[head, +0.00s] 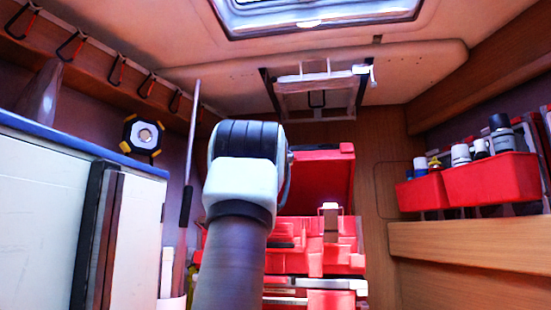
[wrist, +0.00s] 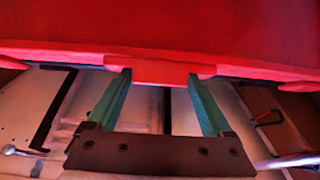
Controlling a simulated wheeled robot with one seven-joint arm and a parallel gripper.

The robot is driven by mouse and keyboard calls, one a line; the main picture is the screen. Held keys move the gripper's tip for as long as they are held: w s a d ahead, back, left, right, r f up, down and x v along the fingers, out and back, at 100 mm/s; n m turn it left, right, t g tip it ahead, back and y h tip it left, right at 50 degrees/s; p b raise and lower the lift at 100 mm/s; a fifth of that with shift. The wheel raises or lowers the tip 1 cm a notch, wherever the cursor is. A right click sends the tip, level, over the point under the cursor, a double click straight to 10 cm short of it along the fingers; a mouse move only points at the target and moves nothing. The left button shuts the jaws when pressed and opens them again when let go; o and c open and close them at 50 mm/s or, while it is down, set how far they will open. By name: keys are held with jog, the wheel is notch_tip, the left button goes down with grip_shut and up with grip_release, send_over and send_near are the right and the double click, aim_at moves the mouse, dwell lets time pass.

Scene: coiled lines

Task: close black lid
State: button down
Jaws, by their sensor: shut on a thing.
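The lid (head: 325,180) in the head view looks red, not black. It stands raised at the back of an open red toolbox (head: 345,262). In the wrist view the red lid (wrist: 160,28) fills the top of the picture, with a tab on its edge. My gripper (wrist: 158,75) has its two green fingers on either side of this tab, shut on it. In the head view my arm hides the gripper and the left part of the lid.
Red bins (head: 490,181) with bottles stand on the right wooden ledge. A white cabinet (head: 50,220) with a blue top fills the left. Carabiners hang on the upper left rail (head: 100,52). A ceiling hatch (head: 315,15) and a white bracket (head: 315,80) are overhead.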

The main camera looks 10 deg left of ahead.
jog(key=shift+a+f, duration=0.1)
jog(key=shift+f, duration=0.05)
jog(key=s+f+t+b, duration=0.2)
jog(key=f+b, duration=0.9)
jog(key=b, duration=0.5)
jog(key=s+f+t+b, duration=0.2)
jog(key=f+b, duration=0.9)
jog(key=b, duration=0.6)
jog(key=shift+s+f+t, duration=0.35)
jog(key=shift+s+t, duration=0.05)
jog(key=shift+s, duration=0.3)
jog(key=shift+f, duration=0.15)
jog(key=shift+c, duration=0.6)
grip_release()
jog(key=shift+w, duration=0.1)
jog(key=shift+o, duration=0.6)
jog(key=shift+r, duration=0.2)
jog(key=shift+s, duration=0.2)
